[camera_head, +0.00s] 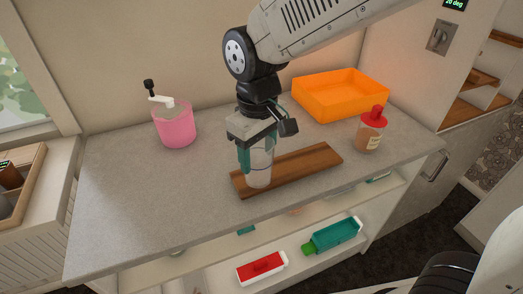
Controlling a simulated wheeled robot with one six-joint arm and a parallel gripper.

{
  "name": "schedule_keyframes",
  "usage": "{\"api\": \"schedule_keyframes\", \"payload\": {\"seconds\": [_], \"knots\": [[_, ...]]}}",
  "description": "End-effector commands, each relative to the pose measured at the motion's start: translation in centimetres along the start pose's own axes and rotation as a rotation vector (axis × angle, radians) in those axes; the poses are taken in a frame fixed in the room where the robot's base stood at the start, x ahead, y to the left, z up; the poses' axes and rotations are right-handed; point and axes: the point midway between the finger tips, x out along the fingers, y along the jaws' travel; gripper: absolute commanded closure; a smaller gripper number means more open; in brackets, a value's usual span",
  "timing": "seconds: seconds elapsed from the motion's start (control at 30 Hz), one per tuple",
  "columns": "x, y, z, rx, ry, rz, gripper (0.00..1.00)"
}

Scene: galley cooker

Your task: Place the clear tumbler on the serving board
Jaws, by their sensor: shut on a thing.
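The clear tumbler (260,172) is upright between the fingers of my gripper (257,160). My gripper points down and is shut on the tumbler. The serving board (311,162) is a long brown wooden board lying on the grey counter. The tumbler is over the left part of the board. Its base appears at the board's surface, but I cannot tell whether it touches. The gripper's fingers hide the tumbler's sides.
A pink container with a pump top (175,124) stands at the left on the counter. An orange tray (340,97) is behind the board, and a red-capped jar (371,131) stands at the right. The counter's left front (140,210) is clear.

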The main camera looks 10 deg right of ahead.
Motion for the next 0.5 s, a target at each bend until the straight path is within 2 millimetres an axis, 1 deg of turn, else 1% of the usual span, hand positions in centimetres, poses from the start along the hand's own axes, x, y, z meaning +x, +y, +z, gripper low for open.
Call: {"api": "schedule_keyframes", "payload": {"seconds": [0.03, 0.1, 0.2, 0.37, 0.5], "knots": [[0.2, 1.1, -0.8, 0.005, -0.002, 0.0, 0.67], [0.3, 2.3, -1.7, 0.004, -0.001, 0.0, 0.67], [0.4, 3.3, -2.6, 0.002, -0.001, 0.0, 0.67], [0.7, 4.0, -3.0, 0.0, 0.0, 0.0, 0.67], [2.3, 3.9, -3.0, 0.0, -0.003, -0.001, 0.67]]}}
